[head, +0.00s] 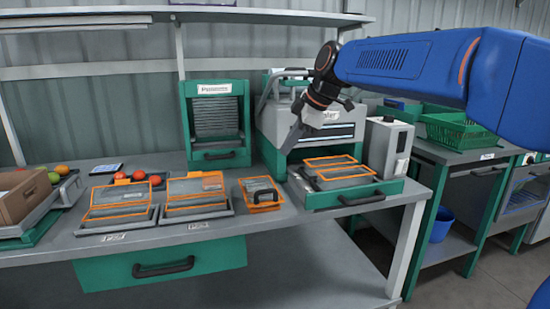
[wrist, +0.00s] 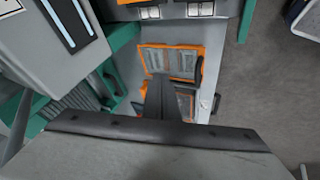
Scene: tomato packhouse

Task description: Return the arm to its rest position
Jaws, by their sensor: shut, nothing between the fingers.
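My blue arm (head: 405,60) reaches in from the upper right in the head view. My gripper (head: 296,137) hangs from its dark wrist, in front of the grey and green machine and above the bench. The fingers are together with nothing between them. In the wrist view my gripper (wrist: 160,92) shows as a dark shut pair of fingers pointing toward orange-rimmed trays (wrist: 145,55). In the head view the gripper is apart from the orange-rimmed trays (head: 345,182) in the green drawer below it.
A grey and green machine (head: 340,130) stands close behind my gripper, with a white box (head: 388,147) at its right. Orange-framed trays (head: 121,212) and several tomatoes (head: 139,175) lie on the bench (head: 255,222). A green basket (head: 458,131) sits on the right bench.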

